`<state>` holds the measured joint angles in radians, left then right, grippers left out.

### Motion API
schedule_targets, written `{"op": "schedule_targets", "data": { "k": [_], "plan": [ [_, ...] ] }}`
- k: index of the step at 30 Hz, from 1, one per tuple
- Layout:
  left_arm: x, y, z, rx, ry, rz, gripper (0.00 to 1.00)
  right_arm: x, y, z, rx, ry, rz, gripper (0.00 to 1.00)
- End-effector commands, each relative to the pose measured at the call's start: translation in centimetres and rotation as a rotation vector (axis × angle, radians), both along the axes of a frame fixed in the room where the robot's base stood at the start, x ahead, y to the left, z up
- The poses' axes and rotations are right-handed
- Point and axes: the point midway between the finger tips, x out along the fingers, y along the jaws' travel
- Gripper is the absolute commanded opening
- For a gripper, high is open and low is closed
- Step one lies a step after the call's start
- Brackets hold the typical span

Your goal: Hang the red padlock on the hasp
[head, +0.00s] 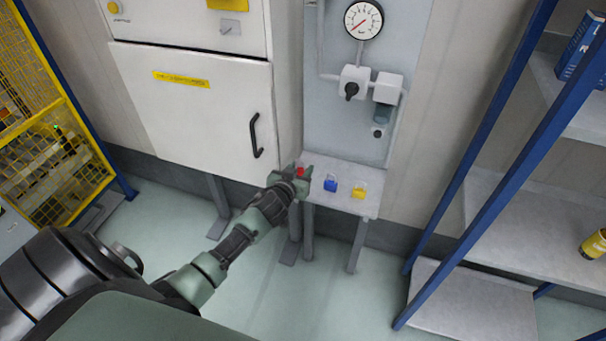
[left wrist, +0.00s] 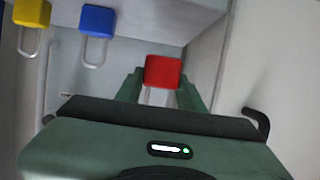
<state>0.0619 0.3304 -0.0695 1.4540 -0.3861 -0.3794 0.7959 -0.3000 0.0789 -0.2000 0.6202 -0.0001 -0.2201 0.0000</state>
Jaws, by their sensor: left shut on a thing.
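The red padlock (head: 300,172) is at the left end of a small shelf, between the fingers of my left gripper (head: 296,174). In the left wrist view the red padlock (left wrist: 162,72) sits between the two green fingertips of my left gripper (left wrist: 162,88), with part of its pale shackle showing toward the palm. The gripper is shut on it. I cannot tell whether the padlock touches the shelf. I cannot make out the hasp clearly in either view. My right gripper is not in view.
A blue padlock (head: 330,185) and a yellow padlock (head: 358,193) stand on the small shelf (head: 345,175). A white cabinet with a black handle (head: 256,136) is to the left. A panel with a gauge (head: 363,19) rises behind. Blue-framed shelving (head: 470,150) stands right.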

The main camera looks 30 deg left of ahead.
Motion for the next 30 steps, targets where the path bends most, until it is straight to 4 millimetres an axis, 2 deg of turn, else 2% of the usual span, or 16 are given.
{"op": "schedule_targets", "data": {
  "k": [24, 30],
  "plan": [
    [-6.5, -1.6, 0.1, 0.0, 0.0, 0.0, 0.02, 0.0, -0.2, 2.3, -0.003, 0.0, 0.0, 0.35],
    [-7.5, -1.8, 0.1, 0.0, -0.001, 0.0, 0.02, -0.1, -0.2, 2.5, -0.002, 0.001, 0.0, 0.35]
  ]
}}
